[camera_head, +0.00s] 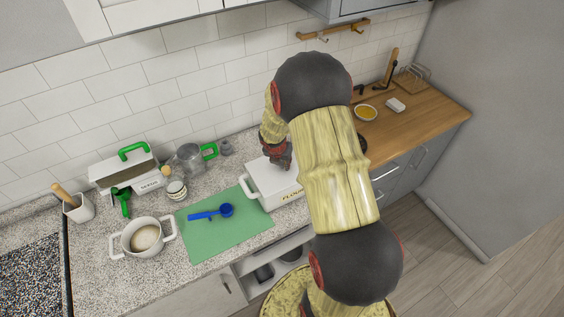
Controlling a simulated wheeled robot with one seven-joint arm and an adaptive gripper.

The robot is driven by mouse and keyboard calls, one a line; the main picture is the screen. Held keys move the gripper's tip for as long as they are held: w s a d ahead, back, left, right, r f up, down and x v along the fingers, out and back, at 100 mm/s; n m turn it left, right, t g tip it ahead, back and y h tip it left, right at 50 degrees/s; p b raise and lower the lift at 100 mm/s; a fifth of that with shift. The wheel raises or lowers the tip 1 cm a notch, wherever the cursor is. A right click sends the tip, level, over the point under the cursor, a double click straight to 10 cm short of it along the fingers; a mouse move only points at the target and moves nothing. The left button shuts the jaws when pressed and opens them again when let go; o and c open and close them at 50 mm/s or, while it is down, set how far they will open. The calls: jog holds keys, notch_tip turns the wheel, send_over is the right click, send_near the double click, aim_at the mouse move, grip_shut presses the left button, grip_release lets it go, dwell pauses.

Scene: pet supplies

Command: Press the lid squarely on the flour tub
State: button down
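A white flour tub (289,197) with dark lettering on its front stands on the counter beside the green mat. A flat white top, which looks like its lid (263,178), covers it. I cannot tell whether the lid sits level all round, as my arm hides the tub's right part. My gripper (284,164) points down over the back of the lid, close to it. Whether it touches is unclear. The fingers are small and dark here, so I cannot see whether they are open or shut.
A blue scoop (213,212) lies on the green mat (226,238). A white pot (141,237), a labelled box with a green handle (133,150) and a clear jug (191,158) stand to the left. A yellow-filled bowl (366,112) stands on the wooden counter at right.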

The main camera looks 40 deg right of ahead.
dwell(0.3)
jog(key=c, duration=1.5)
grip_release()
jog(key=shift+o, duration=1.4)
jog(key=shift+o, duration=1.1)
jog(key=shift+r+p, duration=3.55)
jog(key=shift+p, duration=0.1)
jog(key=shift+c, duration=0.9)
